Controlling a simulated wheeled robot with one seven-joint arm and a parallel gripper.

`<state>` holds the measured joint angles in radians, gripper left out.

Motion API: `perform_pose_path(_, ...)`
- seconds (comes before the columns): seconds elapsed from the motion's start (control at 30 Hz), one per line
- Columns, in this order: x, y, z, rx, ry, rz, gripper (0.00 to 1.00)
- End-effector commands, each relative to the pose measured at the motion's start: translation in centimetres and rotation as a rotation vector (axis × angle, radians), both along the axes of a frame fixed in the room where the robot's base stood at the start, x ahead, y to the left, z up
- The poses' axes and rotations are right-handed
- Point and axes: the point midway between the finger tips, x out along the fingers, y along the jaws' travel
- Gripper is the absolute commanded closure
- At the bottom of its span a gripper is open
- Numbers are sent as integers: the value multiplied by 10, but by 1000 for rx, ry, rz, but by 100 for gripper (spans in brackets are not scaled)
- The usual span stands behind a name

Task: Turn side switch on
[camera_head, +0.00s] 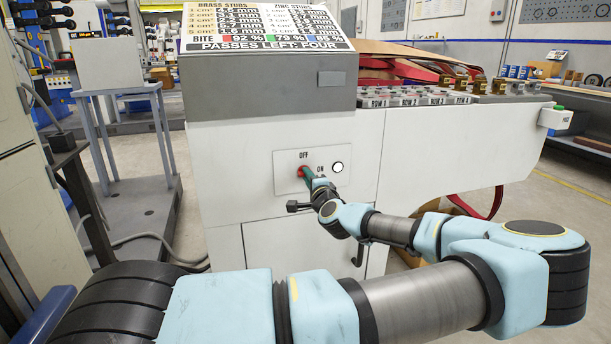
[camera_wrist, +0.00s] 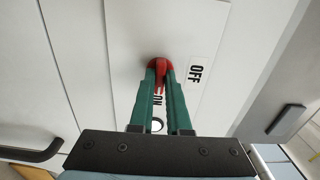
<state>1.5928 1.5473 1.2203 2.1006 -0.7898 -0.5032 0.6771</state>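The side switch is a red handle (camera_head: 303,171) on a white plate on the machine's front, with OFF above it and ON to its right in the head view. In the wrist view the red switch (camera_wrist: 160,66) shows at the tips of the green fingers, with OFF to the right and ON partly hidden below, between the fingers. My gripper (camera_head: 310,178) is at the switch. Its fingertips in the wrist view (camera_wrist: 160,72) lie on both sides of the red handle, which fills the narrow gap. The fingers hide part of the handle, so I cannot tell its exact angle.
A white round lamp or button (camera_head: 338,167) sits right of ON. A dark door handle (camera_head: 359,254) is below the plate. A row of labelled fixtures (camera_head: 415,96) tops the machine at right, and a tilted sign (camera_head: 265,27) stands on top. A grey table (camera_head: 122,90) stands left.

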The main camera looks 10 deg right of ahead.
Motion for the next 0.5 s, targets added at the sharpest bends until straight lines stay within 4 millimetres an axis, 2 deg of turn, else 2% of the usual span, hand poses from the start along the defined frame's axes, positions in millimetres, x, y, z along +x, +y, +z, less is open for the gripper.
perform_pose_path(0.03,0,0,0,1,0,0,81)
perform_pose_path(0.23,0,0,0,-1,0,0,58)
perform_pose_path(0.5,-1,0,0,-2,0,0,57)
